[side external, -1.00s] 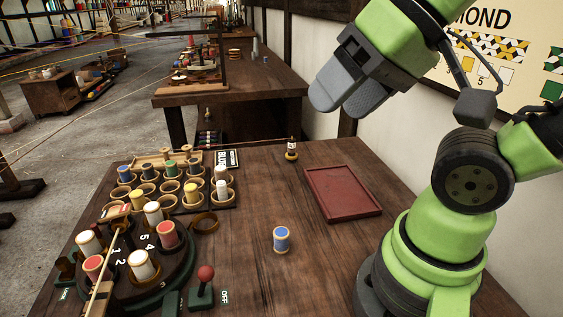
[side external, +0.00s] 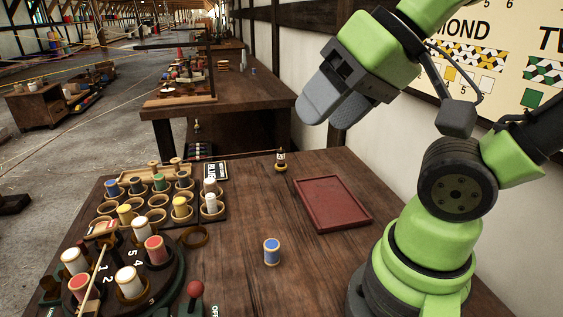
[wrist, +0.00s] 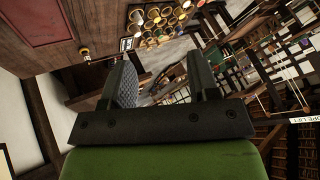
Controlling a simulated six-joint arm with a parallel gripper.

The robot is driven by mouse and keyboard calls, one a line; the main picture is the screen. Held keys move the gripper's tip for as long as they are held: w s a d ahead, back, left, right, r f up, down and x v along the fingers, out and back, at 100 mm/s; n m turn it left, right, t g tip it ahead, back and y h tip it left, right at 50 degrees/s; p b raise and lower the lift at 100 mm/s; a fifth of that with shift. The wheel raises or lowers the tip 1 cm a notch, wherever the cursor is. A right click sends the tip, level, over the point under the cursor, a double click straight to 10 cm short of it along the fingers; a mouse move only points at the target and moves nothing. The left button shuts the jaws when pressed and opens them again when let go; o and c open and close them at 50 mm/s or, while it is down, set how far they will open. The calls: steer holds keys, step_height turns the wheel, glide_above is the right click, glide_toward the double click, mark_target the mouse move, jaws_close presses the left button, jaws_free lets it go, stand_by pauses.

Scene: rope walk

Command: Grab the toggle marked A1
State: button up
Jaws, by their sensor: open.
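A small upright piece (side external: 281,162) with a dark and yellow body and a pale top stands near the back edge of the table. It may be the toggle; I cannot read A1 on it. It also shows in the wrist view (wrist: 84,52), left of the fingers. My gripper (side external: 334,108) is open and empty, raised well above the table, to the right of and higher than this piece in the side view. Both fingers (wrist: 163,82) show in the wrist view with nothing between them.
A red tray (side external: 332,203) lies right of the small piece. A blue spool (side external: 272,251) stands alone mid-table. A rack (side external: 158,200) of cups with spools and a round stand (side external: 152,278) with bobbins fill the left. A red-knobbed lever (side external: 195,289) is at the front.

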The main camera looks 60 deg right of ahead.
steer(key=w+d+r+h, duration=0.1)
steer(key=w+d+h, duration=0.1)
steer(key=w+d, duration=0.5)
steer(key=m+g+h, duration=0.2)
steer(key=g, duration=0.1)
glide_above(281, 150)
steer(key=s+a, duration=0.3)
step_height(281, 150, down, 19)
steer(key=x, duration=0.2)
steer(key=d+x, duration=0.1)
steer(key=x, duration=0.1)
steer(key=shift+s+f, duration=0.1)
steer(key=shift+s, duration=0.05)
steer(key=shift+x, duration=2.95)
steer(key=shift+s+d, duration=0.1)
steer(key=c, duration=1)
